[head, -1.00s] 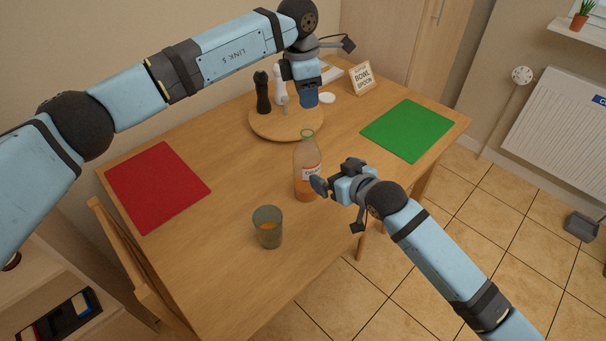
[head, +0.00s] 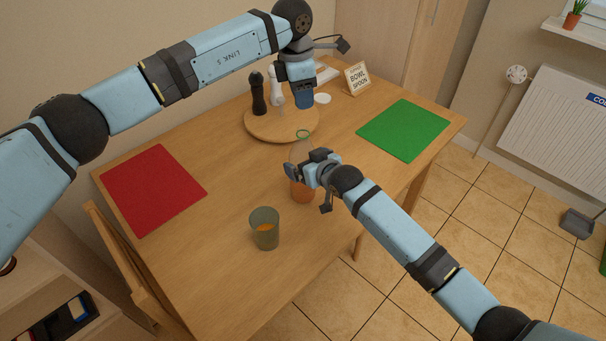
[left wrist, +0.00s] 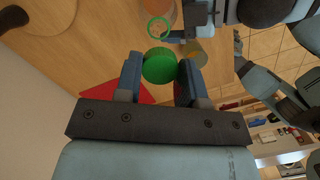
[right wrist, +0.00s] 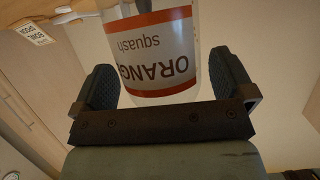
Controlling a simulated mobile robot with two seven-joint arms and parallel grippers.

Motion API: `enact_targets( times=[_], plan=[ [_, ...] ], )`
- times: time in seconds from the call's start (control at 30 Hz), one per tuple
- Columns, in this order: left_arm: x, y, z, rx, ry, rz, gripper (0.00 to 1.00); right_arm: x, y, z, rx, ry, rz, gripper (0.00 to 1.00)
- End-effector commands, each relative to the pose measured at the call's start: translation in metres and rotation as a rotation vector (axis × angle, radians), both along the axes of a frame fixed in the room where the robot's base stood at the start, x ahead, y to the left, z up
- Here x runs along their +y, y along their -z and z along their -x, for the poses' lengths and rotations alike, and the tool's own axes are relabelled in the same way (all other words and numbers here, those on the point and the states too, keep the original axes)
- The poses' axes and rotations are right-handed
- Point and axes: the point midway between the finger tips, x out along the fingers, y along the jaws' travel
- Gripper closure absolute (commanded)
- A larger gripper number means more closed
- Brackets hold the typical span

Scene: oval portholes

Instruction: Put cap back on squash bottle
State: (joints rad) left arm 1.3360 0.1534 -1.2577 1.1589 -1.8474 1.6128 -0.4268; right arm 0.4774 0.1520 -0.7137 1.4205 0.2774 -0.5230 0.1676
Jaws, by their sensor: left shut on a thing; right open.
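The squash bottle (head: 303,189) stands upright on the table, uncapped, with a green ring at its neck and orange liquid low inside. Its label reads "ORANGE squash" in the right wrist view (right wrist: 155,55). My right gripper (head: 303,170) is open with its fingers (right wrist: 160,90) on either side of the bottle; I cannot tell whether they touch it. My left gripper (head: 304,104) is shut on the green cap (left wrist: 159,66), held above the table behind the bottle. The cap is hidden in the head view. The bottle's open neck (left wrist: 158,28) shows beyond the cap in the left wrist view.
A glass with orange drink (head: 265,229) stands in front of the bottle. A round wooden board (head: 262,130) holds a dark mill (head: 258,95) and a white mill (head: 276,88). A red mat (head: 150,190) and a green mat (head: 404,131) lie on the table. A sign (head: 357,78) stands at the back.

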Motion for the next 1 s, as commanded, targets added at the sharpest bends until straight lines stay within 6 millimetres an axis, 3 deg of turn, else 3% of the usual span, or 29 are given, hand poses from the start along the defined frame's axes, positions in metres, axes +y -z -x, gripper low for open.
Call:
enact_targets(
  times=[0.43,0.47,0.73,0.87,1.0],
  plan=[
    [0.000,0.000,0.000,0.000,0.000,0.000,0.85,0.006,0.004,-0.008,0.000,0.000,0.000,0.00],
    [0.000,0.000,0.000,0.000,0.000,0.000,0.85,0.006,0.004,-0.008,0.000,0.000,0.000,0.02],
    [0.000,0.000,0.000,0.000,0.000,0.000,0.85,0.006,0.004,-0.008,0.000,0.000,0.000,0.64],
    [0.000,0.003,0.000,0.000,0.000,0.000,0.85,0.006,0.004,-0.008,0.000,0.000,0.000,0.67],
    [0.000,0.018,0.000,0.002,-0.001,-0.002,0.85,0.006,0.004,-0.008,0.000,0.000,0.000,0.67]
  ],
)
